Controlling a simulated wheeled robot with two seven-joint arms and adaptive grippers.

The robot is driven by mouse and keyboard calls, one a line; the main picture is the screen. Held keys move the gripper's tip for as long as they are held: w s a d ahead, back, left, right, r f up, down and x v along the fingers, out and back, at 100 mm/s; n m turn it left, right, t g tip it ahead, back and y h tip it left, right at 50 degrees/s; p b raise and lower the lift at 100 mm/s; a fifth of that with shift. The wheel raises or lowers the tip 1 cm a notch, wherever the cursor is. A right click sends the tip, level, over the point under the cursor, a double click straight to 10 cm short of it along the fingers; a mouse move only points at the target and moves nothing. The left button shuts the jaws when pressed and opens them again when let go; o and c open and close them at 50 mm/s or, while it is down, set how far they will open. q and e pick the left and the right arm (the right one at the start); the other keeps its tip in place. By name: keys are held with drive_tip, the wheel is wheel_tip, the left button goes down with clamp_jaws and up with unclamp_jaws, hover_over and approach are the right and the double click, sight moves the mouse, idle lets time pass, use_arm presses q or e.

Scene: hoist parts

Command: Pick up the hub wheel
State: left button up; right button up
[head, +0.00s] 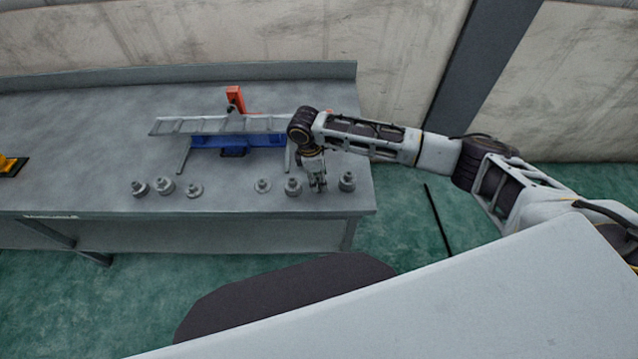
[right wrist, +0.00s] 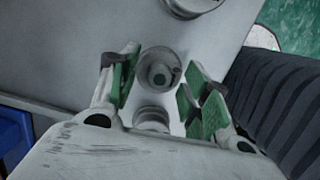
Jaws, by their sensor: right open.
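Several small grey round metal parts stand along the front of the workbench; I cannot tell for sure which is the hub wheel. In the head view one stepped part (head: 292,187) is just left of my right gripper (head: 318,187), and another (head: 347,181) is to its right. My right gripper points down, open. In the right wrist view a round part with a central knob (right wrist: 158,72) shows between the green-padded fingers, with no clear contact. A second round part (right wrist: 152,118) shows nearer the palm, partly hidden. My left gripper is out of view.
The grey bench (head: 90,125) holds a blue base (head: 238,142), a light ladder-like frame (head: 215,125) and an orange-red upright (head: 235,99) behind the parts. Other round parts (head: 164,185) stand farther left. A yellow-black item (head: 12,166) lies at the far left.

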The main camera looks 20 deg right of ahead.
clamp_jaws()
idle(0.3)
drive_tip(key=shift+r, duration=0.1)
wheel_tip(320, 180, up, 10)
idle(0.8)
idle(0.5)
